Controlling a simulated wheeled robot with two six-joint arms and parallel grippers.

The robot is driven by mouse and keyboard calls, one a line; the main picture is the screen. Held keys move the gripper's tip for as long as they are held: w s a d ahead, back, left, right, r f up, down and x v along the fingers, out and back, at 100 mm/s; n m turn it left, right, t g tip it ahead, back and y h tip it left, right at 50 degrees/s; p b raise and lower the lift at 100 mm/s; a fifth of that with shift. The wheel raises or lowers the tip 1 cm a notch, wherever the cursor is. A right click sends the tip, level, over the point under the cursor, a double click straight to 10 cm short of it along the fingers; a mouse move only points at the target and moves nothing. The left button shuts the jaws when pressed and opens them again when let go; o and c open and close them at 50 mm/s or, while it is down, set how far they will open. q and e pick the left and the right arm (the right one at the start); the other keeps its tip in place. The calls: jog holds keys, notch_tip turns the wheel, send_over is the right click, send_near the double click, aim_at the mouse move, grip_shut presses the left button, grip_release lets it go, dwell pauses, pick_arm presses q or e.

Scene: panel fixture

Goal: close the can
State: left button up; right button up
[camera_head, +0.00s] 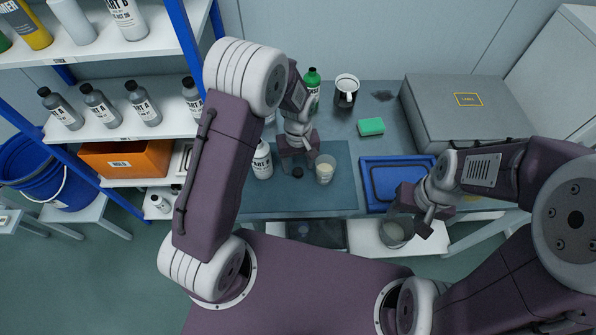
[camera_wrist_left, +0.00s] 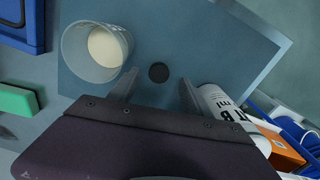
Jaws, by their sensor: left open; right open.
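A small round black cap (camera_head: 297,172) lies on the blue-grey mat (camera_head: 340,203). It also shows in the left wrist view (camera_wrist_left: 159,72), just beyond and between the fingers. A white labelled can or bottle (camera_head: 262,162) stands left of the cap; it shows partly in the left wrist view (camera_wrist_left: 222,105), beside a finger. I cannot tell whether its top is open. My left gripper (camera_head: 299,160) points down above the mat, open and empty, between the white can and a clear cup (camera_head: 325,172) with cream contents. My right gripper (camera_head: 413,215) is open and empty near the blue tray.
The blue tray (camera_head: 392,205) is right of the mat. A green sponge (camera_head: 371,126), black-and-white mug (camera_head: 346,90), green bottle (camera_head: 312,80) and grey case (camera_head: 465,110) stand farther back. A clear container (camera_head: 394,235) is near the right gripper. Bottle shelves (camera_head: 120,132) are at left.

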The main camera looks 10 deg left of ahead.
aim_at(298, 172)
pick_arm(q)
notch_tip(298, 172, down, 3)
jog(key=shift+w+f, duration=0.1)
jog(key=shift+c, duration=0.4)
grip_shut()
notch_tip(298, 172, up, 10)
dwell(0.3)
